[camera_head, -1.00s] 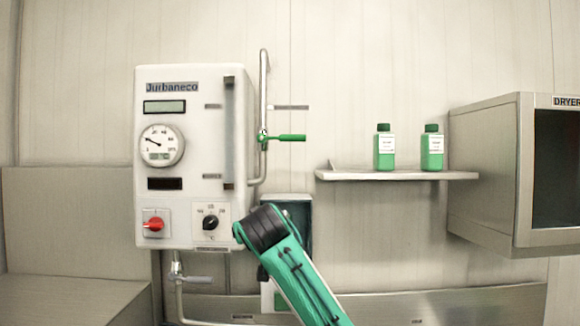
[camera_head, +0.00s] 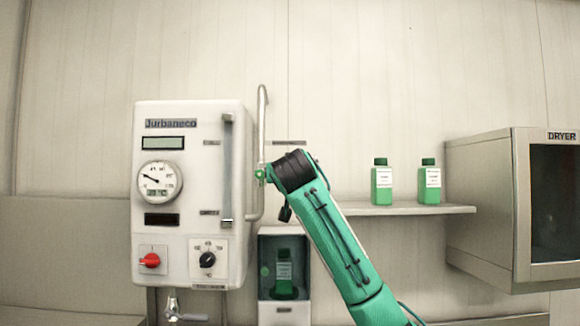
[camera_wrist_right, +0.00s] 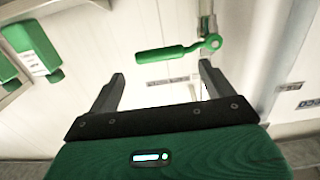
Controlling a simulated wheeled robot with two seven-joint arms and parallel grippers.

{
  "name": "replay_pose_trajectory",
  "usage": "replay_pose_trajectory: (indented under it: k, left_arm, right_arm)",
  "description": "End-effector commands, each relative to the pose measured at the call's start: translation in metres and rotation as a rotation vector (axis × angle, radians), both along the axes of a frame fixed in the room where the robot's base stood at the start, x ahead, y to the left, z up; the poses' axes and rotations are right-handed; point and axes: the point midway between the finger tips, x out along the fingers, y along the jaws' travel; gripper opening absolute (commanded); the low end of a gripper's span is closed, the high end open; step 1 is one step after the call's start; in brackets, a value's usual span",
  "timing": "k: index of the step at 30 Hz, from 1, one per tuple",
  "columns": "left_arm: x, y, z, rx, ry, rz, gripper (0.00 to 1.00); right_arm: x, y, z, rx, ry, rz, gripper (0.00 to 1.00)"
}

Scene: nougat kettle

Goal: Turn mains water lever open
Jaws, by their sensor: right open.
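A green lever (camera_wrist_right: 168,53) on a vertical pipe lies roughly crosswise ahead of my right gripper (camera_wrist_right: 162,78) in the wrist view. The gripper is open, its two fingers apart, and the lever appears beyond the fingertips; I cannot tell if they touch. In the head view only the lever's pivot end (camera_head: 261,174) shows beside the white Jurbaneco box (camera_head: 190,215); my right arm hides the handle and the gripper. A second lever, grey (camera_head: 190,317), sits on a pipe under the box. No label showing which is mains water is readable. My left gripper is out of view.
A shelf (camera_head: 400,210) with two green bottles (camera_head: 381,186) (camera_head: 429,187) is right of my arm. A dryer (camera_head: 485,205) stands farther right. A dispenser (camera_head: 266,246) with a green bottle (camera_head: 284,274) is below the pipe.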

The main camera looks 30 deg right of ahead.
Motion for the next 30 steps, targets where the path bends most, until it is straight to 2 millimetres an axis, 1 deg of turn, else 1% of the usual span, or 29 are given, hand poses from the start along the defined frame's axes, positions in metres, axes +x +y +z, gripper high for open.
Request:
replay_pose_trajectory:
  k: [1,3,9,12,18,27,29,30]
  left_arm:
    - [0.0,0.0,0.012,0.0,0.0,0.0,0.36]
    - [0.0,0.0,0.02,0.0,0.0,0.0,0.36]
    - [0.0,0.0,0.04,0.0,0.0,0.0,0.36]
    - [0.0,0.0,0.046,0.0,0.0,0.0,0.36]
    - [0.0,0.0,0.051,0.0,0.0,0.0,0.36]
    - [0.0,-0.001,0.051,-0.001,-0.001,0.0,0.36]
    - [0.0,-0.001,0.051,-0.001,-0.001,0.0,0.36]
    - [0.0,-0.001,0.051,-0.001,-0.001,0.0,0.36]
  right_arm:
    - [0.008,-0.005,0.005,0.0,0.004,-0.002,0.85]
    - [0.019,-0.012,0.005,0.001,0.003,-0.001,0.85]
    - [0.046,-0.029,0.004,0.001,0.003,-0.001,0.85]
    - [0.056,-0.034,0.003,0.0,0.002,0.0,0.85]
    - [0.066,-0.04,0.001,0.001,0.001,0.001,0.85]
    - [0.067,-0.041,-0.001,0.0,0.0,0.001,0.85]
    - [0.067,-0.041,-0.001,0.0,0.0,0.001,0.73]
    - [0.067,-0.041,-0.001,0.0,0.0,0.001,0.65]
